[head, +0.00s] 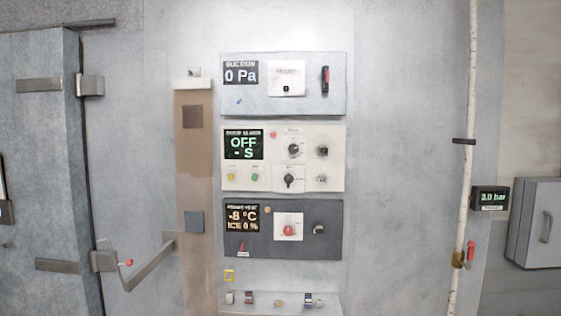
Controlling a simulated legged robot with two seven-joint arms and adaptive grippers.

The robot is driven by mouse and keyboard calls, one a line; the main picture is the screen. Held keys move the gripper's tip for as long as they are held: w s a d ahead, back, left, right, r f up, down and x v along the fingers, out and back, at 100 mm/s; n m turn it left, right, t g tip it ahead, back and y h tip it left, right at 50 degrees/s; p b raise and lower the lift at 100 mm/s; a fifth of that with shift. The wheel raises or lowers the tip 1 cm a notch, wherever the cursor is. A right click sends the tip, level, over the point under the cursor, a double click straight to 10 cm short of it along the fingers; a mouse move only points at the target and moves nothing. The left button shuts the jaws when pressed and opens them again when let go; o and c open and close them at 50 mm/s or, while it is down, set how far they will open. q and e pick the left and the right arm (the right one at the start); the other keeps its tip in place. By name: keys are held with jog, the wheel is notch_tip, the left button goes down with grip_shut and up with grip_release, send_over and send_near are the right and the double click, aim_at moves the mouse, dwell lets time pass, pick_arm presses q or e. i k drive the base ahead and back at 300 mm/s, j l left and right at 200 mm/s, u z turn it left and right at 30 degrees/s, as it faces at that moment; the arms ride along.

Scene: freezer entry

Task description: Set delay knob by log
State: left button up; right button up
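The middle control panel (334,158) is white and hangs on the wall straight ahead. Its display (244,146) reads "OFF - S" in green. Two black knobs sit one above the other on it, an upper knob (293,149) and a lower knob (289,181). Their labels are too small to read, so I cannot tell which is the delay knob. No log can be made out. Neither of my grippers is in the head view.
A suction panel (250,103) reads "0 Pa" above; a dark panel (330,215) reads "-8 °C, ICE 0 %" below. A shelf (280,300) holds small items. Left stands a grey door (40,150) with a protruding handle (150,265). Right are a pipe (467,110) and grey box (535,225).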

aim_at(293, 148)
jog(key=u, duration=1.8)
jog(key=l+z, duration=0.2)
jog(key=z, duration=0.2)
jog(key=i+l+z, duration=0.1)
jog(key=z, duration=0.35)
jog(key=i+l+z, duration=0.1)
jog(key=z, duration=0.3)
jog(key=l, duration=0.1)
